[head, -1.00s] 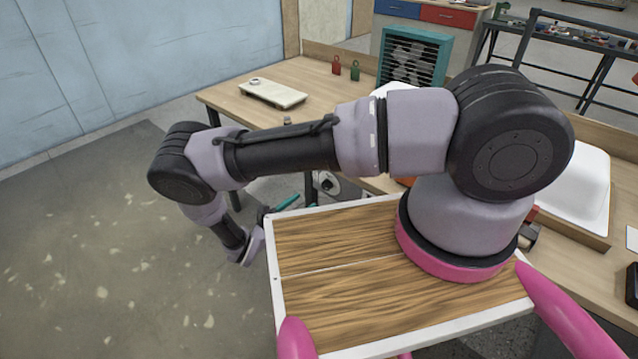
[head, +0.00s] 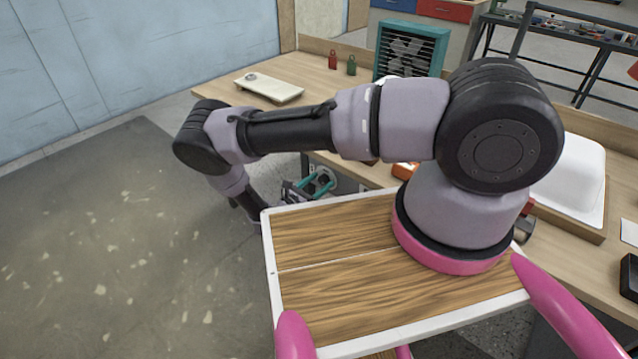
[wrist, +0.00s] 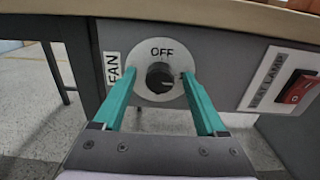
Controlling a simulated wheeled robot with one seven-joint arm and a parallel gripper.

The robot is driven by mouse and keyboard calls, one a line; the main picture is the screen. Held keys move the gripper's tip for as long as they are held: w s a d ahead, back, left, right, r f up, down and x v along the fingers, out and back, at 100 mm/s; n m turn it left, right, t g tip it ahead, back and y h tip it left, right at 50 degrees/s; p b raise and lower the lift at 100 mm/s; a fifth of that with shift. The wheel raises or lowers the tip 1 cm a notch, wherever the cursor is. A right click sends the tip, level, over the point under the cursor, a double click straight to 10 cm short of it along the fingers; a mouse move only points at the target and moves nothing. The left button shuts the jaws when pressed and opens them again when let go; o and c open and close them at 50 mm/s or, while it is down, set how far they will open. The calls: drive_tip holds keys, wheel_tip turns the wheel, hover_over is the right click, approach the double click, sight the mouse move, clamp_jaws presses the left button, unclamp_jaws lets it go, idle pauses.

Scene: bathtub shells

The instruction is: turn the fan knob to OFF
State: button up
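The fan knob (wrist: 160,78) is a black round knob on a pale disc, with OFF printed above it, in the wrist view. A FAN label (wrist: 112,70) is to its left. The knob's pointer is hard to make out. My gripper (wrist: 158,75) has its two teal fingers apart, one on each side of the knob. I cannot tell whether the fingertips touch it. In the head view my gripper (head: 318,184) is at the front of the workbench, partly hidden by my own body. A teal fan (head: 410,50) stands on the bench.
A red rocker switch (wrist: 299,90) with a HEAT LAMP label (wrist: 268,78) is right of the knob. The workbench (head: 290,110) edge overhangs the panel. A bench leg (wrist: 58,72) stands at left. The floor at left (head: 110,240) is clear.

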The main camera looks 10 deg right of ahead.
clamp_jaws()
drive_tip(key=shift+n, duration=0.3)
drive_tip(key=n, duration=0.3)
drive_tip(key=shift+n, duration=0.4)
drive_tip(key=n, duration=0.4)
drive_tip(key=shift+w+a, duration=0.1)
drive_tip(key=n, duration=0.5)
drive_tip(key=shift+f, duration=0.1)
drive_tip(key=shift+f+n, duration=0.1)
drive_tip(key=shift+n, duration=2.2)
